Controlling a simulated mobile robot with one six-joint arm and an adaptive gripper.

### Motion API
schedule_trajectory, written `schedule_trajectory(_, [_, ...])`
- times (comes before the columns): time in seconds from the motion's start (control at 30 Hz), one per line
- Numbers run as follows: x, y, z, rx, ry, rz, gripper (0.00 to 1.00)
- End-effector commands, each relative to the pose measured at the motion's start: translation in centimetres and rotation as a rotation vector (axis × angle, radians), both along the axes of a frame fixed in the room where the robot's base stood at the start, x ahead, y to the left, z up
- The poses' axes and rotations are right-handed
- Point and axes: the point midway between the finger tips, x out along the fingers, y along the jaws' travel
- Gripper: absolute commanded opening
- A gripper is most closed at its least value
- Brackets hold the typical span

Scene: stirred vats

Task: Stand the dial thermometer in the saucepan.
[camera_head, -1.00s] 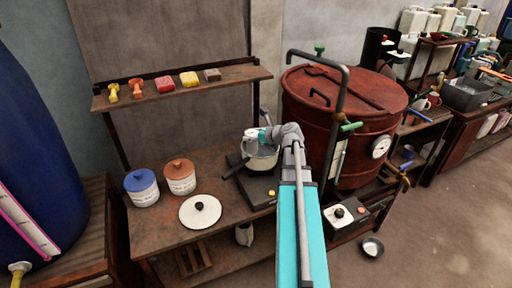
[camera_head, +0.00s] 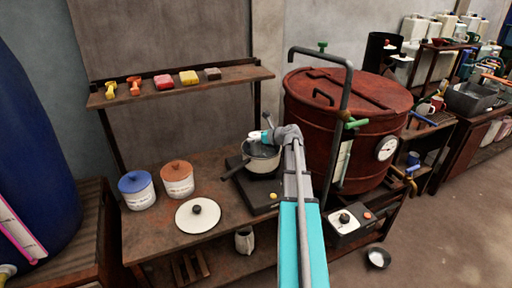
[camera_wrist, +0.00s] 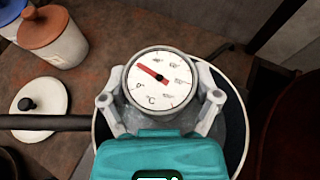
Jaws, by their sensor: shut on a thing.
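The dial thermometer (camera_wrist: 160,80) has a round white face with a red needle, seen face-on in the wrist view. My gripper (camera_wrist: 160,98) is shut on it, one finger on each side of the dial. The saucepan (camera_head: 262,162), grey with a dark handle to the left, stands on a dark hotplate on the bench. In the wrist view its pale rim (camera_wrist: 243,120) shows around and beneath the dial. The dial is over the pan's opening. The thermometer's stem is hidden under the dial, so I cannot tell how deep it reaches.
A white lid (camera_head: 198,214) with a black knob lies left of the hotplate (camera_head: 262,194). A blue-lidded jar (camera_head: 138,190) and an orange-lidded jar (camera_head: 177,180) stand behind it. The large red vat (camera_head: 345,125) with its pipe stands close on the right. A shelf (camera_head: 180,90) runs above the bench.

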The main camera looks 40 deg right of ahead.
Motion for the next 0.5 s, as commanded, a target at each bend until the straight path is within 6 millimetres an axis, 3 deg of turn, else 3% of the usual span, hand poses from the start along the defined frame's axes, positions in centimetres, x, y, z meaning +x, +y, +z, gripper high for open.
schedule_trajectory(0.3, [0.0, -0.1, 0.0, 0.001, 0.0, -0.001, 0.24])
schedule_trajectory(0.5, [0.5, -0.6, -1.1, 0.001, 0.0, -0.001, 0.24])
